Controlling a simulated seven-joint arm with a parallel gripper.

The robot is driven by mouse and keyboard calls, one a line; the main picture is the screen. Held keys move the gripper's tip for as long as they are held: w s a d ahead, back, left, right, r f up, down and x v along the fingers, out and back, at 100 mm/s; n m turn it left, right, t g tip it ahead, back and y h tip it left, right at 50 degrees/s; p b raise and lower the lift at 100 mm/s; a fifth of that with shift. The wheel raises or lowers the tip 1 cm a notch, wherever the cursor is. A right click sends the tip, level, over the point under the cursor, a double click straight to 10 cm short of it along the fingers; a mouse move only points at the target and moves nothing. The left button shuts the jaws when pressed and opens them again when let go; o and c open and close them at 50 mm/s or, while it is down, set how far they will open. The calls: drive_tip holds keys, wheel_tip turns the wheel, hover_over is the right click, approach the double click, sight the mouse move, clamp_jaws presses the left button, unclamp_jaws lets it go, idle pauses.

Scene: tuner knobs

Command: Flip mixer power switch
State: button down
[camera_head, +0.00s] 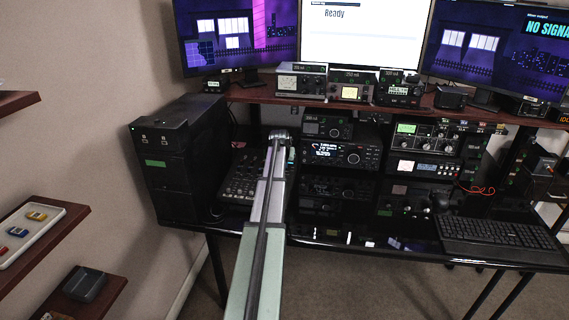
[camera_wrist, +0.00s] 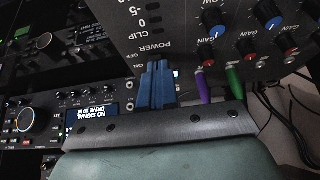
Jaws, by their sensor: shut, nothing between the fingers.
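The mixer (camera_head: 241,178) is a dark panel with rows of knobs, lying on the desk to the left of my arm in the head view. In the wrist view its panel (camera_wrist: 185,40) fills the upper right, upside down, with the printed words POWER, ON and CLIP. My gripper (camera_wrist: 160,72) is shut and empty, its blue fingers together. The fingertips are at the panel just by the POWER and ON lettering. The power switch is not clearly visible; the fingers cover that spot. I cannot tell whether they touch it. My arm hides the mixer's right part in the head view.
Blue and red knobs (camera_wrist: 213,20) and purple and green plugs (camera_wrist: 234,83) are close beside the fingers. A radio with a lit display (camera_head: 341,153) stands right of the mixer. A black computer tower (camera_head: 170,160) stands left. A keyboard (camera_head: 498,238) lies at the right.

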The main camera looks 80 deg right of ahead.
drive_tip(key=shift+a+f+h, duration=0.45)
drive_tip(key=shift+f+h, duration=0.05)
drive_tip(key=shift+h, duration=0.1)
drive_tip(key=shift+d, duration=0.2)
drive_tip(key=shift+d+r, duration=0.1)
drive_tip(key=shift+d+r, duration=0.25)
drive_tip(key=shift+d, duration=0.35)
drive_tip(key=shift+r, duration=0.1)
drive_tip(key=shift+r, duration=0.55)
drive_tip(key=r, duration=0.2)
drive_tip(key=shift+a+r, duration=0.2)
drive_tip(key=shift+r, duration=0.2)
drive_tip(key=a+f+v, duration=0.1)
drive_tip(key=a+v, duration=0.1)
drive_tip(key=v, duration=0.7)
drive_tip(key=shift+a, duration=0.2)
